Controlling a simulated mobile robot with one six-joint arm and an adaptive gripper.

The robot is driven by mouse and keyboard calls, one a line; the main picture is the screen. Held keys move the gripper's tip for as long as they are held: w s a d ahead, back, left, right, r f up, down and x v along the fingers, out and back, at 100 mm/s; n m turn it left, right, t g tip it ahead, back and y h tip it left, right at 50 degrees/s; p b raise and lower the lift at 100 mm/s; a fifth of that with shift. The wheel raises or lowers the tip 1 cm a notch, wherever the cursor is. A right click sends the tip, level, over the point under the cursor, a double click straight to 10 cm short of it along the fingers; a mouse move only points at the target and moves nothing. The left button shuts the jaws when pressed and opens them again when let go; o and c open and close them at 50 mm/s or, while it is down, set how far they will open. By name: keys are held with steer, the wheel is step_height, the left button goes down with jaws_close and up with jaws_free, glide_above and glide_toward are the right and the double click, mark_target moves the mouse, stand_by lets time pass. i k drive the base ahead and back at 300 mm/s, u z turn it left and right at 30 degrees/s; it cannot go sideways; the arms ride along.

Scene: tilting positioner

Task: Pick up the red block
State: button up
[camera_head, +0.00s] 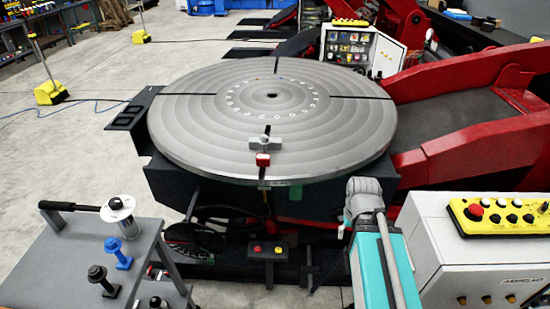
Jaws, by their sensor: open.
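A small red block (263,160) with a pale top sits near the front edge of the large round grey turntable (200,120). It is in line with a dark radial slot, just in front of a grey clamp-like piece (264,143). I cannot tell whether the block touches that piece. A teal and grey arm part, which seems to be mine, rises from the bottom edge right of centre. Its grey end stands in front of the turntable's lower right side, apart from the red block. No gripper fingers show.
A grey cart (60,262) with blue and black knobbed fittings stands at lower left. A white control box (480,260) with a yellow button panel (500,215) is at lower right. Red machine arms (470,145) flank the turntable's right side. The turntable top is mostly clear.

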mark_target(262, 160)
steer(key=z, duration=0.55)
steer(key=k, duration=0.9)
steer(key=u, duration=0.85)
steer(key=i, duration=0.95)
steer(key=u, duration=0.05)
